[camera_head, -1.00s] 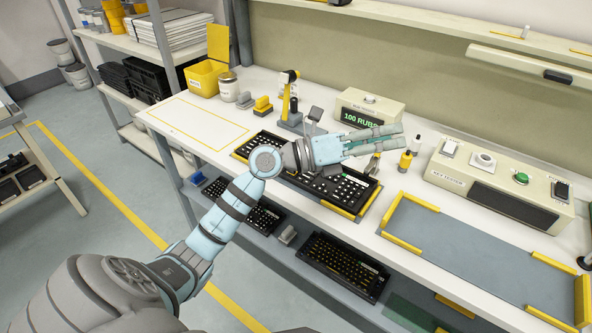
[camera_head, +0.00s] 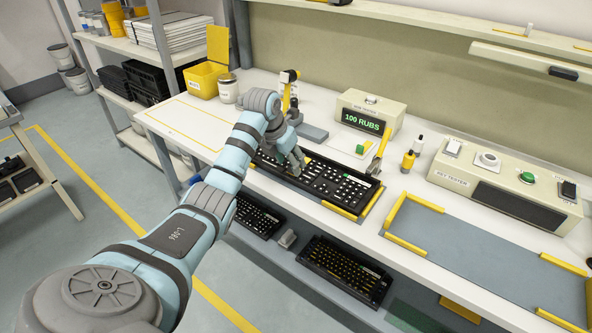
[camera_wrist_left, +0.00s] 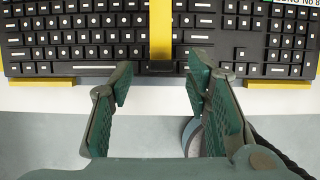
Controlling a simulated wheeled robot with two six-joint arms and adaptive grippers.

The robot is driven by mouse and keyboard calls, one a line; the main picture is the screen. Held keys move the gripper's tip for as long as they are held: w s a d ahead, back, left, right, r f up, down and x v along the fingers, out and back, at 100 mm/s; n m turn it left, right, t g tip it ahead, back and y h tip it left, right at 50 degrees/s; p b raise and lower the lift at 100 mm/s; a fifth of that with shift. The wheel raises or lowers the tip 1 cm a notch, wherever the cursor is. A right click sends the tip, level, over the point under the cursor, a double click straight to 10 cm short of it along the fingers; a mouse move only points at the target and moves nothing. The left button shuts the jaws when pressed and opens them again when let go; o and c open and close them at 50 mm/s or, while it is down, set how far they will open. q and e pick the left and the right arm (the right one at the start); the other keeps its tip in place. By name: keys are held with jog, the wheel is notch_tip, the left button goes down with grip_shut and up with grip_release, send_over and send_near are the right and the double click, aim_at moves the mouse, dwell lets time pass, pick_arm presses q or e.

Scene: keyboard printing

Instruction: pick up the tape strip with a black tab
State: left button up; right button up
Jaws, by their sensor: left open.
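In the left wrist view, the yellow tape strip (camera_wrist_left: 160,30) lies across the black keyboard (camera_wrist_left: 75,45), running toward the keyboard's near edge. Its black tab (camera_wrist_left: 160,67) is at the near end, over the front edge. My left gripper (camera_wrist_left: 158,84) is open, with one finger on each side of the tab in the picture and nothing between them. In the head view, my left gripper (camera_head: 297,164) points down over the left-middle of the keyboard (camera_head: 338,186) and hides part of it. I cannot tell whether the fingers touch the keyboard.
A counter box (camera_head: 369,106) reading "100 RUBS" stands behind the keyboard. Yellow and white bottles (camera_head: 408,160) stand to its right, near a key tester (camera_head: 500,190). A yellow-edged grey tray area (camera_head: 480,262) is empty. More keyboards (camera_head: 345,270) lie on the lower shelf.

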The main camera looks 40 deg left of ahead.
pick_arm(q)
jog(key=shift+x, duration=1.1)
jog(key=c, duration=0.9)
jog(key=shift+r, duration=0.15)
notch_tip(320, 180, up, 20)
jog(key=p, duration=0.3)
jog(key=shift+o, duration=1.2)
grip_shut()
notch_tip(320, 180, up, 9)
jog(key=w+p, duration=0.2)
jog(key=p, duration=1.3)
